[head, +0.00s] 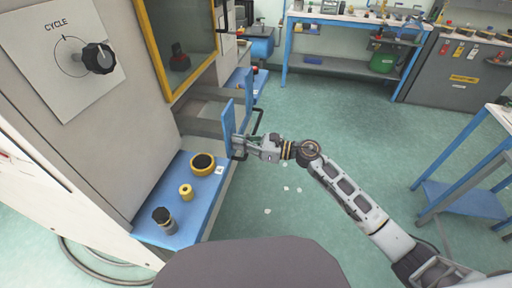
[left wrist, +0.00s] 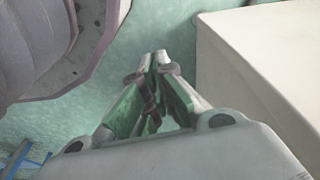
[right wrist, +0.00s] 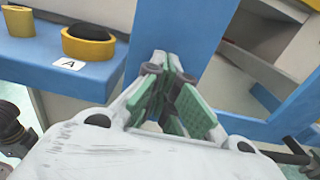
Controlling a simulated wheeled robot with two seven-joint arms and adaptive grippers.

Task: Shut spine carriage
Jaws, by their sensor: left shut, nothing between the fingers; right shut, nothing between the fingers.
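The carriage's blue upright front panel (head: 228,128) stands out from the machine on grey rails (head: 192,118), with a gap behind it. A black handle (head: 258,121) is on its outer side. My right gripper (head: 238,146) is shut and empty, its tips at the lower part of the blue panel. In the right wrist view the fingertips (right wrist: 166,60) are right in front of the blue panel (right wrist: 180,25); whether they touch cannot be told. My left gripper (left wrist: 156,62) is shut and empty over the floor; it is not in the head view.
A blue shelf (head: 205,220) by the panel holds a black-and-yellow ring (head: 203,164), a small yellow part (head: 186,192) and a dark knob-like part (head: 163,217). A CYCLE dial (head: 98,58) is on the machine. Open floor lies to the right, with benches farther off.

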